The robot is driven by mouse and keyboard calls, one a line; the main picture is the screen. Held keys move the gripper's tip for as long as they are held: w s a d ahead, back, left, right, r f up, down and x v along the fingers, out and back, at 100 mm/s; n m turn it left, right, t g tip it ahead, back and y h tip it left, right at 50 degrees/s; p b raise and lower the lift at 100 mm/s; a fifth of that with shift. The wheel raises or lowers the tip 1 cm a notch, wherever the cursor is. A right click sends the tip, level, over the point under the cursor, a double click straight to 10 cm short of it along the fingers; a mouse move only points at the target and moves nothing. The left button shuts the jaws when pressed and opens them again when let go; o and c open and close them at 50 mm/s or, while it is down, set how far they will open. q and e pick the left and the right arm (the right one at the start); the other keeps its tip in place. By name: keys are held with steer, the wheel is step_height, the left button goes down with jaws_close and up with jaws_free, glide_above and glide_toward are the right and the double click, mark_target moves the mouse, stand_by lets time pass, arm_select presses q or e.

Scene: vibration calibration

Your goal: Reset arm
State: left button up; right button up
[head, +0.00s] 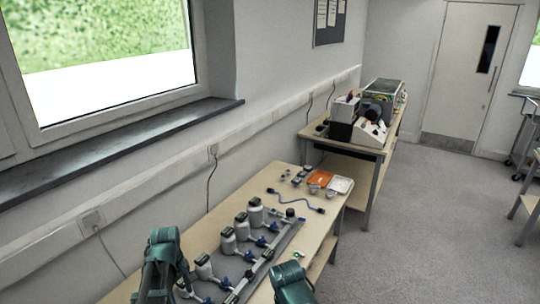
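Two dark green parts of my own arms show at the bottom of the head view. My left arm (163,264) stands over the near left part of the bench. My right arm (291,284) shows only as a short piece at the bottom edge, over the bench's near right side. I can make out no fingertips on either arm, and no object is seen held. The near bench (225,217) carries a grey rack (279,244) with several white bottle-like units with blue fittings.
An orange tray (319,178), a white tray (340,185) and a blue cable (294,199) lie on the bench's far end. A second bench (318,130) with machines stands beyond. The wall and window sill (120,140) run along the left. The grey floor (430,230) at right is open.

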arm_select(q)
step_height(320, 180, down, 14)
steer(key=b, duration=1.4)
steer(key=shift+r, duration=0.15)
steer(key=shift+r+m, duration=0.4)
steer(key=shift+r, duration=0.05)
steer(key=m, duration=0.8)
steer(key=shift+m, duration=0.4)
